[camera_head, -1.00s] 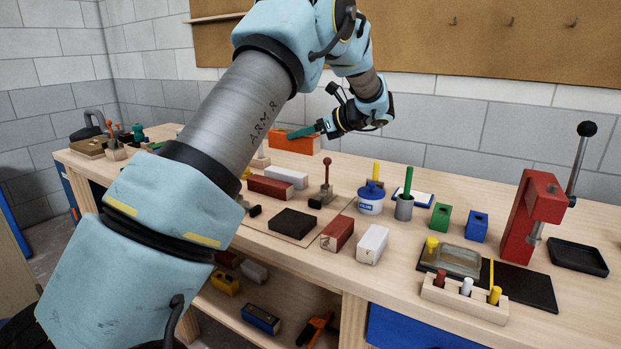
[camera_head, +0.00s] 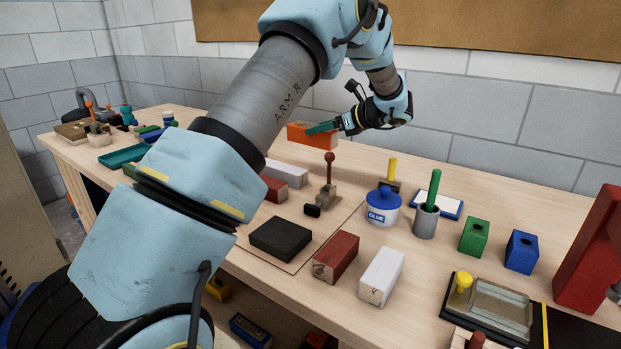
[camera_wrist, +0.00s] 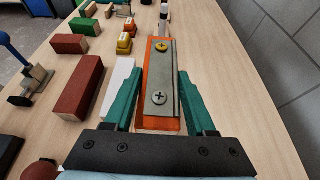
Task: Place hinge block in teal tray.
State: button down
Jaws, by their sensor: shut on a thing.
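The hinge block (camera_head: 316,141) is an orange block on the far side of the bench. The wrist view shows it (camera_wrist: 149,121) with a grey metal plate and two screws, one brass and one steel, on top. My gripper (camera_head: 322,128) has its teal fingers on either side of the block and is shut on it; the fingers also show in the wrist view (camera_wrist: 157,85). I cannot tell whether the block touches the bench. The teal tray (camera_head: 121,157) lies at the left of the bench, partly hidden by my arm, and looks empty where visible.
A white block (camera_wrist: 115,86) and a red block (camera_wrist: 79,87) lie beside my gripper. A red-knobbed clamp (camera_head: 328,185), glue pot (camera_head: 383,207) and dark block (camera_head: 281,239) stand nearer. The grey wall (camera_wrist: 285,90) runs behind; bench beside it is clear.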

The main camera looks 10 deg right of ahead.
notch_tip(320, 180, down, 10)
jog(key=shift+r+p, duration=0.1)
jog(key=shift+p, duration=1.1)
jog(key=shift+c, duration=1.1)
grip_release()
jog(key=shift+f, duration=0.2)
jog(key=shift+r, duration=0.1)
